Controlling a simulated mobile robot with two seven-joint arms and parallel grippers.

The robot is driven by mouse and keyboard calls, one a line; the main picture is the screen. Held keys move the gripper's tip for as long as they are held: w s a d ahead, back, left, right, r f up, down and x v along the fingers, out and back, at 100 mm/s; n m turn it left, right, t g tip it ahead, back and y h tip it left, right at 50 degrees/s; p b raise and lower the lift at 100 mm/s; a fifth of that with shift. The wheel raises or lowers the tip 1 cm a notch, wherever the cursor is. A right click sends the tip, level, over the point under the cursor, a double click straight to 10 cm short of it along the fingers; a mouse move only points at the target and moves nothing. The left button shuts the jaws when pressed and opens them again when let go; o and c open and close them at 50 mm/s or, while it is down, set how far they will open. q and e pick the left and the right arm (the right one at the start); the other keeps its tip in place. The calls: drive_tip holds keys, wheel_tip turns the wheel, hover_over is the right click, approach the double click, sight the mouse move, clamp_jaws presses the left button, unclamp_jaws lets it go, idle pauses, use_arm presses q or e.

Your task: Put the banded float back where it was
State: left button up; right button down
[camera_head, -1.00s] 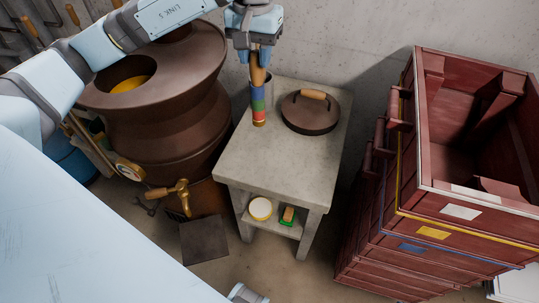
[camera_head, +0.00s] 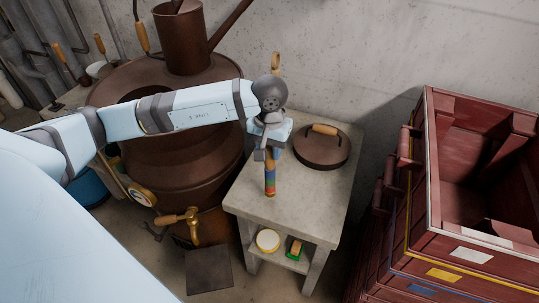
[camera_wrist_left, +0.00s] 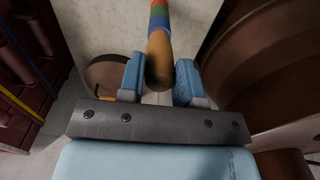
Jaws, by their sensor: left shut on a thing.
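The banded float (camera_head: 270,180) has a wooden-brown upper part and blue, green and red bands below. My left gripper (camera_head: 268,153) is shut on its upper part and holds it roughly upright over the left part of the grey stone table (camera_head: 285,206). I cannot tell whether its lower end touches the table. In the left wrist view the float (camera_wrist_left: 160,45) stands out between the two blue fingers of my left gripper (camera_wrist_left: 159,80). My left forearm hides the table's back left corner. My right gripper is not in view.
A brown lid (camera_head: 322,150) with a wooden handle lies on the table, right of the float. A large copper still (camera_head: 190,160) stands left. Stacked red crates (camera_head: 420,220) stand right. A yellow-white tin (camera_head: 268,240) and a green-orange item (camera_head: 295,249) are on the lower shelf.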

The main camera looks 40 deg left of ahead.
sight(270, 169)
use_arm(q)
drive_tip(key=shift+f, duration=1.6)
drive_tip(key=o, duration=0.9)
drive_tip(key=shift+o, duration=0.2)
